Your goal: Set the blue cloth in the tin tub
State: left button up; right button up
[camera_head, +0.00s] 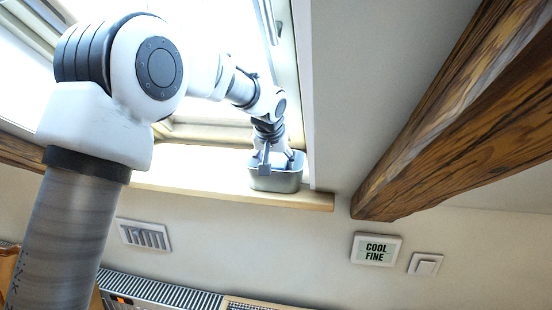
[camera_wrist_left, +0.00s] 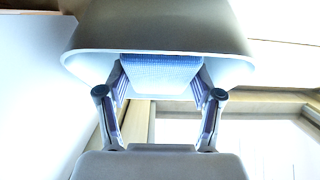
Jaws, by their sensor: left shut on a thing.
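The grey tin tub (camera_head: 276,184) stands on the window sill. It fills the top of the left wrist view (camera_wrist_left: 160,28), its open mouth facing my gripper. My left gripper (camera_head: 276,158) points down into the tub's mouth. In the left wrist view, the fingers of my left gripper (camera_wrist_left: 160,85) are shut on the blue cloth (camera_wrist_left: 160,70), a checked, folded piece. The cloth is within the tub's mouth; I cannot tell if it touches the bottom. The cloth is hidden in the head view. My right gripper is out of view.
The sill (camera_head: 215,190) ends just right of the tub, beside the sloped ceiling. A thick wooden beam (camera_head: 450,110) hangs at the right.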

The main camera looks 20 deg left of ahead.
pick_arm(q)
jog(key=shift+s+f, duration=0.1)
jog(key=shift+f, duration=0.05)
jog(key=shift+b+x, duration=0.3)
jog(key=shift+x, duration=0.45)
jog(key=o, duration=1.2)
jog(key=shift+s, duration=0.1)
jog(key=shift+o, duration=0.2)
jog(key=shift+r, duration=0.25)
